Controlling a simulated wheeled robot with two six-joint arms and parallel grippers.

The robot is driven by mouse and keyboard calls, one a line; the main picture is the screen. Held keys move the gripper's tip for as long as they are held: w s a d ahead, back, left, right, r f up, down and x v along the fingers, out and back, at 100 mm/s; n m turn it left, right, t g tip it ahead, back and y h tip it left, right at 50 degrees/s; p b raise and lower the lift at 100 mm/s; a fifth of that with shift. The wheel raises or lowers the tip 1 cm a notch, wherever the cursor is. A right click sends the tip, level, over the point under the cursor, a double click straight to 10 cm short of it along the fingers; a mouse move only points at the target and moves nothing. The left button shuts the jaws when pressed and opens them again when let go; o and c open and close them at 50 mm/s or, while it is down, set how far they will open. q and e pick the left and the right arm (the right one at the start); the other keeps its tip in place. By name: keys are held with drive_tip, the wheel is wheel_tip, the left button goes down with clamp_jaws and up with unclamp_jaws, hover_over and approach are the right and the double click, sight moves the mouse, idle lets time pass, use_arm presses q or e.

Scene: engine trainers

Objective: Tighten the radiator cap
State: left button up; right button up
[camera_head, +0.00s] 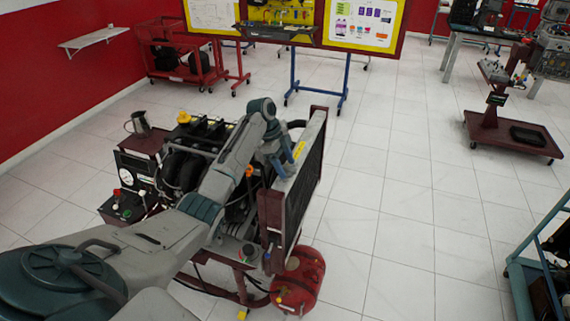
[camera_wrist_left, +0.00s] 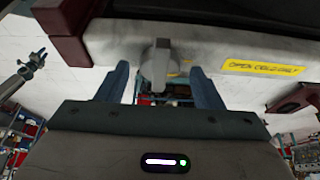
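The radiator (camera_head: 300,185) stands upright at the front of the engine trainer, with a yellow label (camera_wrist_left: 262,67) on its pale top. The grey radiator cap (camera_wrist_left: 160,62) shows in the left wrist view as a raised, ribbed piece on that top, left of the label. My left gripper (camera_wrist_left: 160,88) is open, one blue-grey finger on each side of the cap, with visible gaps to it. In the head view my left gripper (camera_head: 280,168) hides the cap. A small grey arm end, apparently my right gripper (camera_wrist_left: 34,62), shows at the far left of the left wrist view; its finger opening is unclear.
The engine (camera_head: 185,160) and its hoses lie left of the radiator, partly behind my left arm. A red tank (camera_head: 300,280) sits low beside the trainer frame. Tiled floor (camera_head: 395,200) is clear on the right; a teal-framed stand (camera_head: 525,280) is at the right edge.

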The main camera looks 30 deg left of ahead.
use_arm(q)
drive_tip(key=shift+a+r+b, duration=0.25)
drive_tip(key=shift+r+b, duration=0.05)
drive_tip(key=shift+r, duration=0.05)
drive_tip(key=b+v, duration=0.3)
drive_tip(key=v, duration=0.3)
drive_tip(key=shift+a+r, duration=0.15)
drive_tip(key=p+v, duration=0.2)
drive_tip(key=v, duration=0.1)
drive_tip(key=shift+s+r, duration=0.1)
drive_tip(key=shift+r, duration=0.2)
drive_tip(key=shift+f, duration=0.15)
